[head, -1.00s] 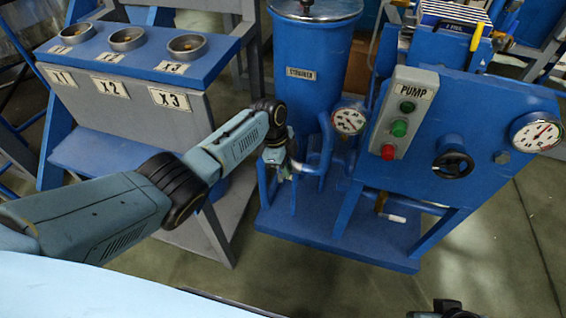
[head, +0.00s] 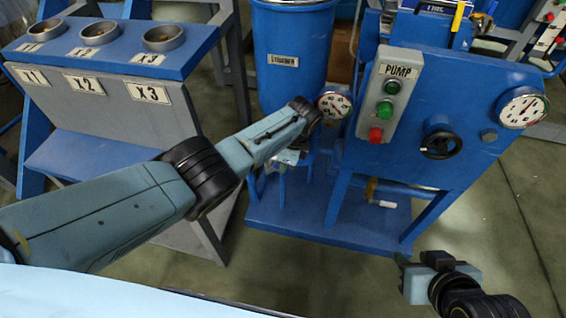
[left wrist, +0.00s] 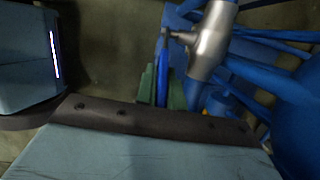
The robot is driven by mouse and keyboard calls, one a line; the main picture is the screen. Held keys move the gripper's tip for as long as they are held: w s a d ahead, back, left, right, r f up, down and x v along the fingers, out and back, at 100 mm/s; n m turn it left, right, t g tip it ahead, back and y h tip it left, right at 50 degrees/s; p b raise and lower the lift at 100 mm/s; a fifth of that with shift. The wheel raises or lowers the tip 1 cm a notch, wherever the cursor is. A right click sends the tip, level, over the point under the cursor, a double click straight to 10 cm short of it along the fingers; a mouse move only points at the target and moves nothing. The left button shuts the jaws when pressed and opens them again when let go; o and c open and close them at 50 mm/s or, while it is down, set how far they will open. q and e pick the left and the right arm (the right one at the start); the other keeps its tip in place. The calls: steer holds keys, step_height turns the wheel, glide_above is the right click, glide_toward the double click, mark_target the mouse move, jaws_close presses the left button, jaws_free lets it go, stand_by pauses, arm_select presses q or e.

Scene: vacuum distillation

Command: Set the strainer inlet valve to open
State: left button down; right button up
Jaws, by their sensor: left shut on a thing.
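The strainer (head: 290,85) is a blue labelled tank right of my left forearm in the head view. In the left wrist view, a silver valve body (left wrist: 211,42) sits on blue pipework, with a short stem toward a narrow blue lever (left wrist: 163,72). My left gripper (left wrist: 161,88) has its green fingertips shut on the lever, one on each side.
A blue-topped stand with three cups (head: 100,33) is at left. Open floor (head: 500,220) lies at right.

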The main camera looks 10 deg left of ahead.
steer(key=shift+w+a+r, duration=0.1)
steer(key=shift+w+r, duration=0.05)
steer(key=shift+w, duration=0.05)
arm_select(q)
steer(key=c, duration=1.5)
jaws_free()
